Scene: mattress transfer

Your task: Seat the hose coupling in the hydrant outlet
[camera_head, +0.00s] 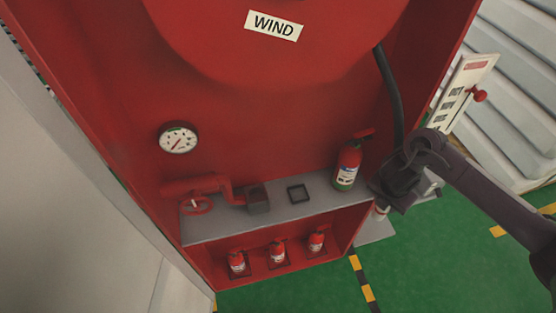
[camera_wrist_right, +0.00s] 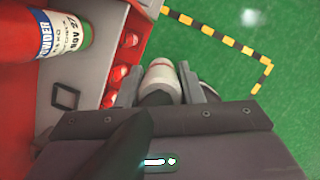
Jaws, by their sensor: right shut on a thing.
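My right gripper (camera_head: 384,196) is at the right edge of the red cabinet, outside its grey shelf. In the right wrist view the gripper (camera_wrist_right: 163,88) is shut on a pale, cylindrical hose coupling (camera_wrist_right: 160,76), one finger on each side. The coupling's pale end (camera_head: 381,211) shows below the gripper in the head view. The black hose (camera_head: 390,88) comes down from the reel towards the gripper. The hydrant outlet, a dark grey block (camera_head: 257,198), is at the end of a red pipe (camera_head: 207,185) on the shelf, apart from the coupling. My left gripper is out of view.
A tall red extinguisher (camera_head: 347,166) stands on the shelf (camera_head: 225,224) between gripper and outlet. A dark square frame (camera_head: 298,193) lies on the shelf. Several small extinguishers (camera_head: 277,252) stand below. A gauge (camera_head: 178,139) is on the back wall. Green floor (camera_head: 445,265) is open at right.

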